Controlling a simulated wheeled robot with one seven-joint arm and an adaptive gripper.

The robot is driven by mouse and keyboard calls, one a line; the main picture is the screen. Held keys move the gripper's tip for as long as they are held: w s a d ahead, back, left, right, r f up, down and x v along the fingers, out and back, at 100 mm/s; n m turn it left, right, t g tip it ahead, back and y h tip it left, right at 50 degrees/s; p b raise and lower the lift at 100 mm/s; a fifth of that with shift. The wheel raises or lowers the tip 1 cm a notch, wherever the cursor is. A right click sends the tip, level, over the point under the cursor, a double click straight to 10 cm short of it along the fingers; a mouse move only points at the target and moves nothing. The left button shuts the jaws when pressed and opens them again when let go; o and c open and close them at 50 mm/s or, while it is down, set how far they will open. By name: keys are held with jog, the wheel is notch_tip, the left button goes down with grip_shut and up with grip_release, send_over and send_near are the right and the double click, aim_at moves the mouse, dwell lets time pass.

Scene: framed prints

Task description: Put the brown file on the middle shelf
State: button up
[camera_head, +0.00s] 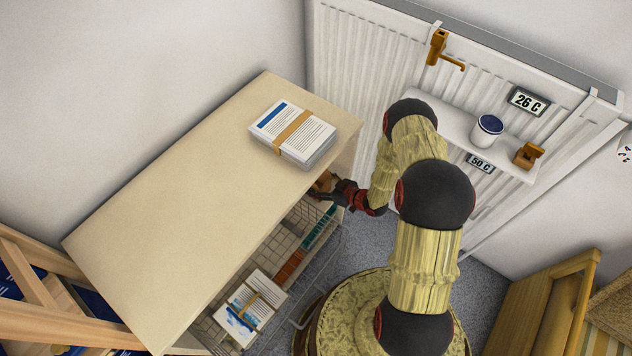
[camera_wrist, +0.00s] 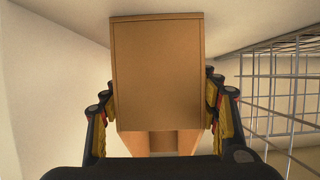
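The brown file (camera_wrist: 158,70) is a plain brown box shape filling the middle of the wrist view, with a gap or recess at its lower end. My gripper (camera_wrist: 160,105) has a finger against each side of it and appears shut on it. In the head view, my gripper (camera_head: 335,192) is at the right end of the shelf unit (camera_head: 190,190), just under its top board. Only a small brown part of the file (camera_head: 323,183) shows there. The top board hides most of the shelves, and I cannot make out the middle shelf clearly.
A strapped paper stack (camera_head: 293,133) lies on the top board. Below it, a wire basket (camera_head: 285,245) holds a second strapped stack (camera_head: 245,305). Wire mesh (camera_wrist: 285,90) stands right of my gripper. A radiator (camera_head: 365,50) with a small ledge is behind my arm.

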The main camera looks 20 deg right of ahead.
jog(key=o, duration=0.4)
jog(key=shift+o, duration=0.2)
jog(key=shift+r, duration=0.15)
jog(key=p+v, duration=0.4)
jog(key=v, duration=0.8)
